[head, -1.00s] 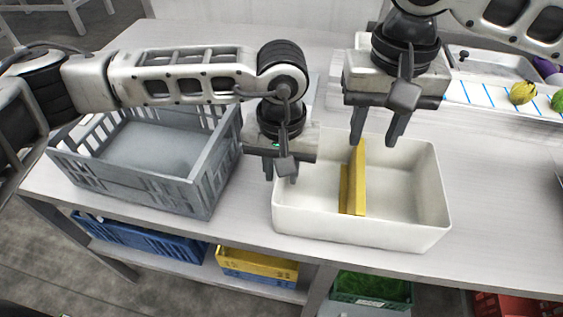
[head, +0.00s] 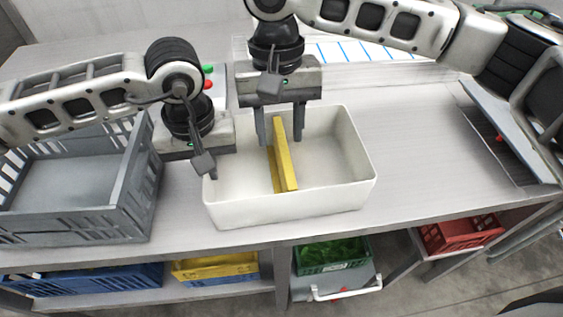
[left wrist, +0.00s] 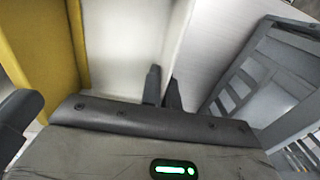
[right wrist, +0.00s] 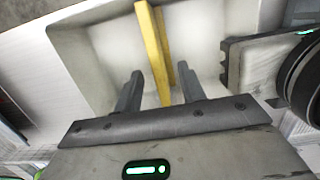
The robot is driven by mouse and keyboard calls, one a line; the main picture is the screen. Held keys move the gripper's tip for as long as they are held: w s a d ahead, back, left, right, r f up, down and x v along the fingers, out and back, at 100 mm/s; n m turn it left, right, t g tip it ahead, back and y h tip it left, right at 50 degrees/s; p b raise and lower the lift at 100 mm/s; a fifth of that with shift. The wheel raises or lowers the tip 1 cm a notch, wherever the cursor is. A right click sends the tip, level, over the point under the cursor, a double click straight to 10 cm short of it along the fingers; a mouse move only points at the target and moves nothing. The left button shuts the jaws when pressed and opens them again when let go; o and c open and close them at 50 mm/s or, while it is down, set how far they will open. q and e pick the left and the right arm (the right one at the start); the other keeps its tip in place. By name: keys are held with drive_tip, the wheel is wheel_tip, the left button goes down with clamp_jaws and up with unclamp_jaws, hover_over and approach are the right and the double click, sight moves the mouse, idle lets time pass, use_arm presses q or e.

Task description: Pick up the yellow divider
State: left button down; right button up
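The yellow divider (head: 286,160) stands across the inside of the white bin (head: 330,209), with a lower yellow strip along its left side. My right gripper (head: 281,133) is open over the divider's far end, one finger on each side. The right wrist view shows the divider (right wrist: 151,40) between the two separated fingers. My left gripper (head: 212,170) is at the bin's left wall. In the left wrist view its fingers (left wrist: 162,88) are close together with the bin wall between them. Contact at the fingertips is partly hidden.
A grey crate (head: 140,205) stands left of the bin on the table. A board with blue lines (head: 370,48) lies behind. The table right of the bin is clear.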

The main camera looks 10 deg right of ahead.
sight(283, 149)
drive_tip(key=shift+s+d+f, duration=0.1)
drive_tip(key=shift+s+f, duration=0.05)
drive_tip(key=shift+f, duration=1)
drive_tip(key=shift+s+d+f, duration=0.1)
drive_tip(key=shift+f, duration=1)
drive_tip(key=shift+s+d+f, duration=0.1)
drive_tip(key=shift+s+f, duration=0.05)
drive_tip(key=shift+f, duration=1)
clamp_jaws()
